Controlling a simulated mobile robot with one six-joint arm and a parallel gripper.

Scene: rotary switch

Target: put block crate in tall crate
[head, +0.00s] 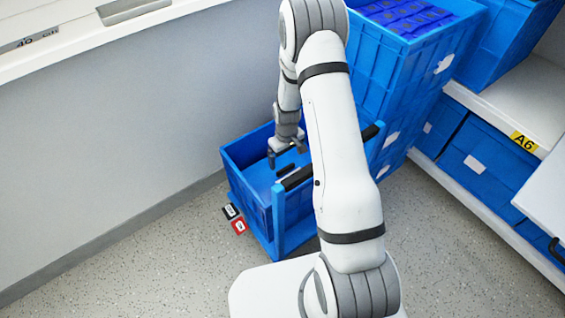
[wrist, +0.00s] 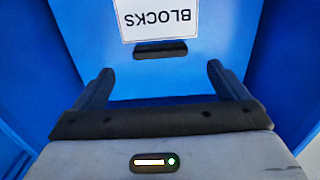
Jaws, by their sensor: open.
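My gripper (head: 286,154) points down into an open blue crate (head: 232,172) low on the left, likely the tall crate. In the wrist view my gripper (wrist: 160,70) is open, with its two fingers apart and nothing between them. A blue panel with a white label reading BLOCKS (wrist: 158,17), upside down, lies just beyond the fingertips, likely the block crate (wrist: 80,25). A dark slot (wrist: 160,50) is below the label, between the fingers and apart from them. In the head view a lighter blue surface (head: 260,168) shows inside the open crate. My arm hides part of it.
A blue frame with a black handle bar (head: 298,178) stands beside the crate. Stacked blue crates (head: 432,60) rise behind at right, the top one full of dark blue items. A shelf marked A6 (head: 524,141) is far right. A grey wall is left; speckled floor (head: 150,270) is free.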

